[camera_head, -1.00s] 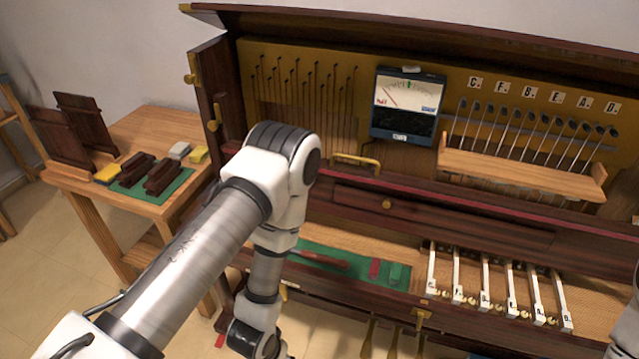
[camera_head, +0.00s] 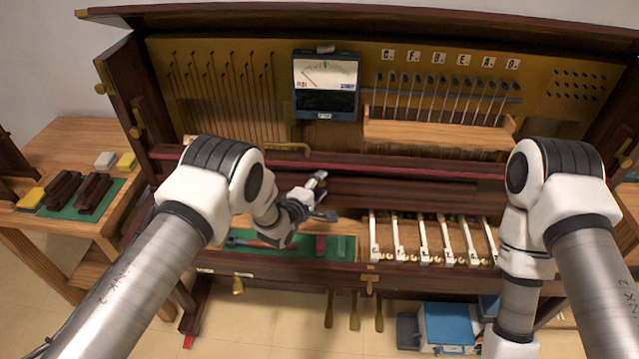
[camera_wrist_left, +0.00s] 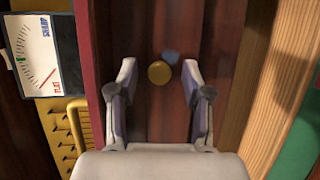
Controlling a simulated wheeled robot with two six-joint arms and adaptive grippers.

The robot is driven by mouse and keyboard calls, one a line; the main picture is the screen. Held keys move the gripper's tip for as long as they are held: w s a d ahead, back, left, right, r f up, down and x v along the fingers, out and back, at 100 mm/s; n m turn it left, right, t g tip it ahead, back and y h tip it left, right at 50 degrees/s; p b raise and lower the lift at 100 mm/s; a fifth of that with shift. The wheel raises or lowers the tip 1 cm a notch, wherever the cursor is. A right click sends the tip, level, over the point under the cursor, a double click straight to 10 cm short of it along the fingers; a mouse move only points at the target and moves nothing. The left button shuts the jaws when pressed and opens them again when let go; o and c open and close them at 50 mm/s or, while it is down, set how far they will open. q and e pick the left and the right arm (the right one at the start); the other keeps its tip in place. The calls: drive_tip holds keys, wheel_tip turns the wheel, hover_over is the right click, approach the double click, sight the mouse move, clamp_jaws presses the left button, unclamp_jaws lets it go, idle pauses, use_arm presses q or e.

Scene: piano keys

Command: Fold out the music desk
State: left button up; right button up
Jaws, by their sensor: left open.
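The music desk (camera_head: 420,193) is a dark brown wooden panel lying folded against the piano front, below a red strip. In the left wrist view the same dark panel (camera_wrist_left: 165,30) carries a round brass knob (camera_wrist_left: 159,72). My left gripper (camera_head: 323,197) is open in front of the panel. In the left wrist view my left gripper (camera_wrist_left: 158,74) has one finger on each side of the knob, with gaps to both. I cannot tell how far the fingertips are from the panel. My right arm reaches down at the right, and its gripper is out of view.
Below the panel lie a green felt tray (camera_head: 340,246) and several white lettered keys (camera_head: 422,238). A tuning meter (camera_head: 325,86) and a wooden rail (camera_head: 438,133) sit above. A side table (camera_head: 75,140) stands left, and a blue box (camera_head: 446,325) is on the floor.

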use_arm(q)
drive_tip(key=shift+w, duration=0.15)
clamp_jaws()
drive_tip(key=shift+f, duration=0.1)
drive_tip(key=shift+s+f+t+b, duration=0.25)
drive_tip(key=shift+f+t+b, duration=0.1)
drive_tip(key=shift+b, duration=0.5)
drive_tip(key=s+f+m+t+h+b, duration=0.1)
drive_tip(key=t+b, duration=0.1)
drive_tip(key=b, duration=0.2)
drive_tip(key=f+m+t+h+b, duration=0.1)
drive_tip(key=t+b, duration=0.1)
drive_tip(key=b, duration=0.3)
drive_tip(key=shift+s+f+m, duration=0.15)
drive_tip(key=shift+s+m, duration=0.15)
drive_tip(key=shift+s, duration=0.1)
drive_tip(key=shift+s+m+t+h+b, duration=0.15)
drive_tip(key=shift+m+t+h+b, duration=0.25)
drive_tip(key=shift+b, duration=0.5)
